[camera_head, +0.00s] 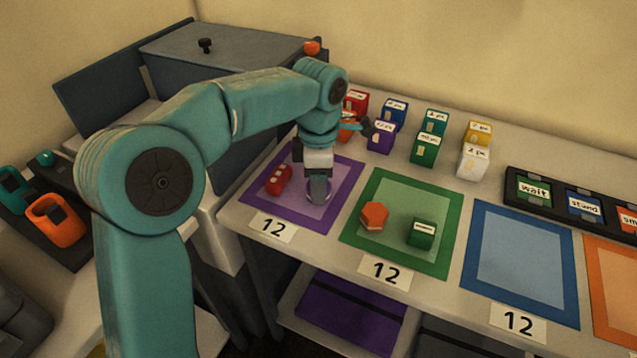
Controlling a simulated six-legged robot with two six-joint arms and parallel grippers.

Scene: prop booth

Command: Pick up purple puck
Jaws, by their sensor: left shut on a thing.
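The purple puck (318,199) is at the right part of the purple-bordered mat (298,221), mostly hidden by my gripper. My left gripper (318,188) points straight down over the puck and is shut on it. The puck is at or very close to the mat surface; I cannot tell whether it is lifted. A red block (279,180) lies on the same mat, left of the gripper. My right gripper is not in view.
The green mat (387,256) to the right holds an orange hexagonal piece (374,215) and a green block (421,232). The blue mat (520,262) is empty. Several labelled coloured boxes stand behind, near the wall. A black sign rack (515,196) is at the right.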

